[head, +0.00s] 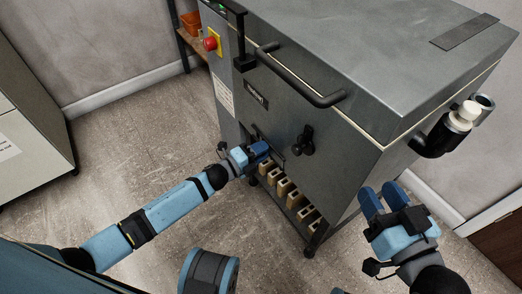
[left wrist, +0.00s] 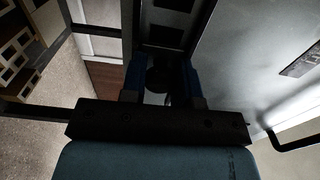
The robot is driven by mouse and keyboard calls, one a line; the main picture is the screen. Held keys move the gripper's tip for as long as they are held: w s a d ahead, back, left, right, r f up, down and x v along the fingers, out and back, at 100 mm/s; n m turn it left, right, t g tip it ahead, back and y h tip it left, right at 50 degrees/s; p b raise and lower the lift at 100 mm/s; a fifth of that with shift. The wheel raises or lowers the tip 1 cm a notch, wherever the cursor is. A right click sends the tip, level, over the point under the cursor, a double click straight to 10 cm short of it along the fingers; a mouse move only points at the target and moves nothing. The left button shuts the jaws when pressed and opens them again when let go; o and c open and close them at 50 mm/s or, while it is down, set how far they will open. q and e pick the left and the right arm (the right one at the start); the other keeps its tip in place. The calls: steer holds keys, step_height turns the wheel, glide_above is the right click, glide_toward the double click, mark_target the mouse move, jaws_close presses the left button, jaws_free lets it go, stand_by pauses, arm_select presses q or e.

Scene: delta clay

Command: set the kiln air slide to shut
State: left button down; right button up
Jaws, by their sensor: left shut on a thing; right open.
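The kiln (head: 330,70) is a large grey metal box in the head view. My left gripper (head: 262,150) is at the lower left of its front. In the left wrist view its blue fingers (left wrist: 162,85) are shut on a dark round knob (left wrist: 160,76), which looks like the handle of the kiln air slide. Dark rectangular openings (left wrist: 165,36) show in the metal beyond the knob. The fingers hide most of the slide in the head view, so I cannot tell its setting. My right gripper (head: 385,200) is open and empty, right of the kiln's front corner.
A long black handle (head: 305,85) and a black latch knob (head: 303,142) stick out of the kiln's front. Several pale bricks (head: 284,187) sit low under it. A dark pipe (head: 442,135) juts from its right side. The floor (head: 130,135) at left is clear.

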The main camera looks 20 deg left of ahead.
mark_target(258, 134)
arm_select(q)
steer(key=w+a, duration=0.1)
steer(key=a, duration=0.1)
steer(key=w+a, duration=0.2)
steer(key=shift+w+a, duration=0.45)
steer(key=shift+a, duration=0.05)
arm_select(e)
steer(key=shift+s+f, duration=0.2)
arm_select(q)
steer(key=c, duration=0.8)
jaws_free()
steer(key=shift+c, duration=0.2)
arm_select(e)
steer(key=shift+w+r, duration=0.1)
